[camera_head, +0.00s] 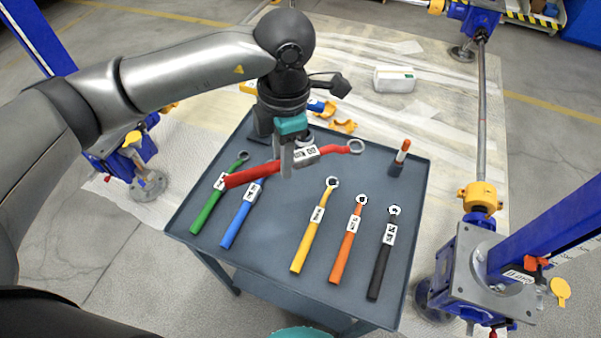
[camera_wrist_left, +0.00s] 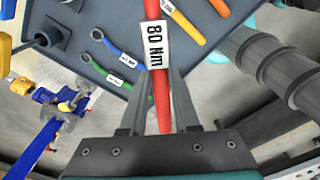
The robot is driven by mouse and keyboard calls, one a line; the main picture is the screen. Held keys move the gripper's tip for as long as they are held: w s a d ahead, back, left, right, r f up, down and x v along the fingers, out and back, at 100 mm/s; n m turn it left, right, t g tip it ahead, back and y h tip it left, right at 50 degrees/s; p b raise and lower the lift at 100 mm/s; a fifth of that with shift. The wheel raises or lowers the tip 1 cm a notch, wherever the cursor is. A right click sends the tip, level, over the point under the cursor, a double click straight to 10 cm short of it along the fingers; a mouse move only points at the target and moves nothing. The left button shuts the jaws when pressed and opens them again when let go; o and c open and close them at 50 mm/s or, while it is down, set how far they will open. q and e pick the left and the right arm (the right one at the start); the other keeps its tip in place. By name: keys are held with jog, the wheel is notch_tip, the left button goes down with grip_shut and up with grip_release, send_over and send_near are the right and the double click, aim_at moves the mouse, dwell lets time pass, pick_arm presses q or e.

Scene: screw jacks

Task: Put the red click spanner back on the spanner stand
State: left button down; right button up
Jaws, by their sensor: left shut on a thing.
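The red click spanner (camera_head: 261,172) is held roughly level above the grey trolley top. Its ring end points right and its red grip points left. My left gripper (camera_head: 290,168) is shut around its middle, by the white label. In the left wrist view the red spanner (camera_wrist_left: 154,40) passes between the fingers of my left gripper (camera_wrist_left: 156,100), and its label reads 80 Nm. Two dark holders stand on the trolley: a block (camera_head: 260,128) at the back left and one (camera_head: 396,168) at the back right. I cannot tell which is the spanner stand.
Green (camera_head: 208,205), blue (camera_head: 242,214), yellow (camera_head: 310,232), orange (camera_head: 347,242) and black (camera_head: 382,255) spanners lie on the trolley top (camera_head: 270,262). A wide gap lies between blue and yellow. Blue screw jacks (camera_head: 485,270) flank the trolley. A teal part, perhaps my right gripper, shows at the bottom edge.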

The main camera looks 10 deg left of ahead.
aim_at(301, 161)
pick_arm(q)
jog(key=n+p, duration=0.1)
jog(key=n, duration=0.2)
jog(key=d+r+n+p, duration=0.1)
jog(key=n+p, duration=0.1)
jog(key=n, duration=0.2)
jog(key=d+n+p, duration=0.1)
jog(key=n, duration=0.3)
jog(key=shift+w+d+r+h, duration=0.2)
jog(key=shift+d+r+h, duration=0.05)
jog(key=shift+r+h, duration=0.1)
jog(key=shift+d+n+p, duration=0.2)
jog(key=shift+n+p, duration=0.3)
jog(key=shift+n, duration=0.7)
jog(key=shift+f+b, duration=1.6)
jog(key=shift+f, duration=8.45)
pick_arm(e)
jog(key=shift+s+a+r+g, duration=0.15)
jog(key=shift+s+a+r, duration=0.25)
jog(key=shift+s+r, duration=0.25)
jog(key=shift+s+a+r+g, duration=0.15)
jog(key=shift+s+a+r, duration=0.25)
jog(key=shift+s, duration=0.3)
